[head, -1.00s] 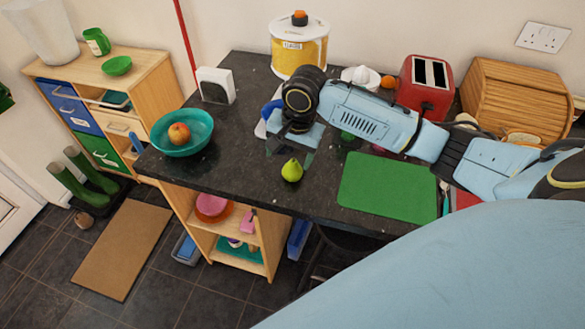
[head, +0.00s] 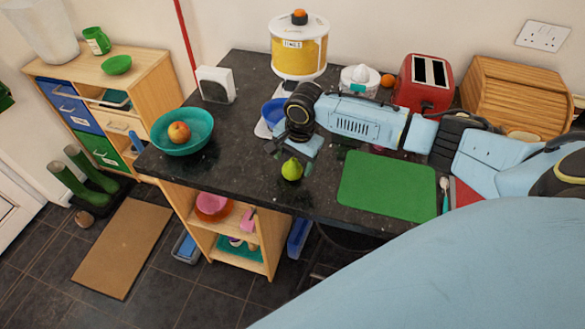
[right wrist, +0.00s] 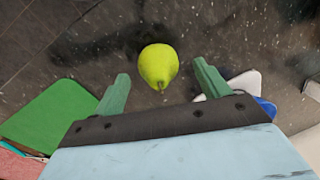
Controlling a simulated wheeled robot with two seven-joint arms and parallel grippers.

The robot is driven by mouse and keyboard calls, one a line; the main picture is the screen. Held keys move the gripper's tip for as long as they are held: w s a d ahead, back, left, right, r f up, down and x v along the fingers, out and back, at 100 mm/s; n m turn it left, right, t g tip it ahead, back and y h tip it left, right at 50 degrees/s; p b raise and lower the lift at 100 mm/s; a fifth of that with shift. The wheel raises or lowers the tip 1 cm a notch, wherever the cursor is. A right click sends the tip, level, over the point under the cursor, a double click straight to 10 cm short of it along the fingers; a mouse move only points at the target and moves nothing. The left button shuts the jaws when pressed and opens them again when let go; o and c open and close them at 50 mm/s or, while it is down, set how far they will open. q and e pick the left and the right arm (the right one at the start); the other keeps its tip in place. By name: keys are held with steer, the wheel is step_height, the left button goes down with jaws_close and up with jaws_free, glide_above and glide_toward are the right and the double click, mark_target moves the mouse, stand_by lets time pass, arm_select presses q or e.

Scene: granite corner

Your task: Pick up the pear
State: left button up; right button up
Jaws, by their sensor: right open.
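The green pear (head: 292,169) stands on the dark granite worktop (head: 235,190) near its front edge, left of the green mat. In the right wrist view the pear (right wrist: 158,66) lies ahead of and between the two green fingers, apart from both. My right gripper (head: 293,160) is open and empty, just behind and above the pear in the head view; its fingers are hard to make out there. In the right wrist view the right gripper (right wrist: 160,85) shows its fingers wide apart. My left gripper is not in view.
A green mat (head: 388,187) lies right of the pear. A teal bowl (head: 182,143) with an apple (head: 179,132) stands at left. A blue bowl (head: 272,111), yellow-banded pot (head: 299,50) and red toaster (head: 424,82) stand behind. Bare worktop lies between teal bowl and pear.

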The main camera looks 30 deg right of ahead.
mark_target(293, 167)
step_height(293, 167, down, 3)
steer(key=shift+w+f, duration=0.1)
steer(key=shift+c, duration=0.3)
steer(key=c, duration=1.1)
steer(key=shift+o, duration=0.2)
